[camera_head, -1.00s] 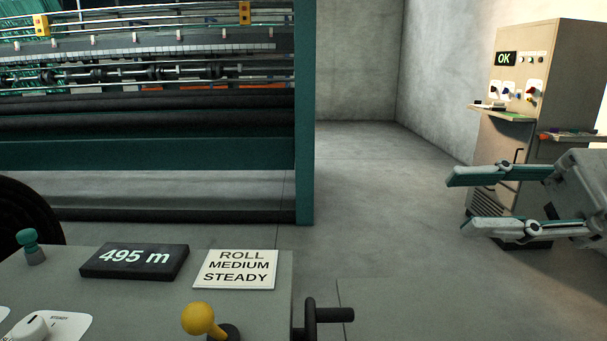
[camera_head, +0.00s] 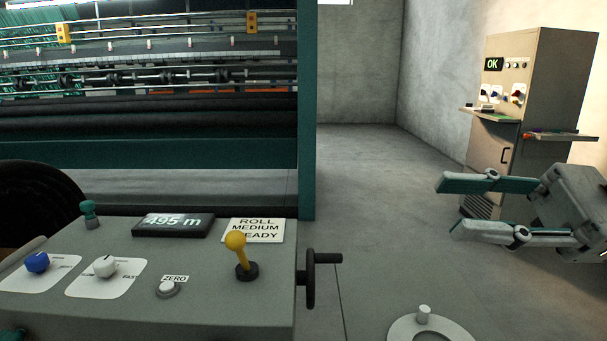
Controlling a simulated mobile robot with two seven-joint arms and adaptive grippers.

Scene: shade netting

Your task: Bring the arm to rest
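My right gripper (camera_head: 447,206) reaches in from the right edge with its two teal-and-grey fingers spread apart. It is open, with nothing between the fingers. It hangs in the air over the floor, in front of the beige cabinet and apart from it. My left gripper is not in the view.
A grey console (camera_head: 200,305) stands in front, with a yellow-knobbed lever (camera_head: 236,241), a blue knob (camera_head: 37,262), a white knob (camera_head: 105,266), a "495 m" display (camera_head: 173,225) and a side crank (camera_head: 312,278). A netting machine (camera_head: 150,152) fills the back left. The beige cabinet (camera_head: 545,80) shows "OK".

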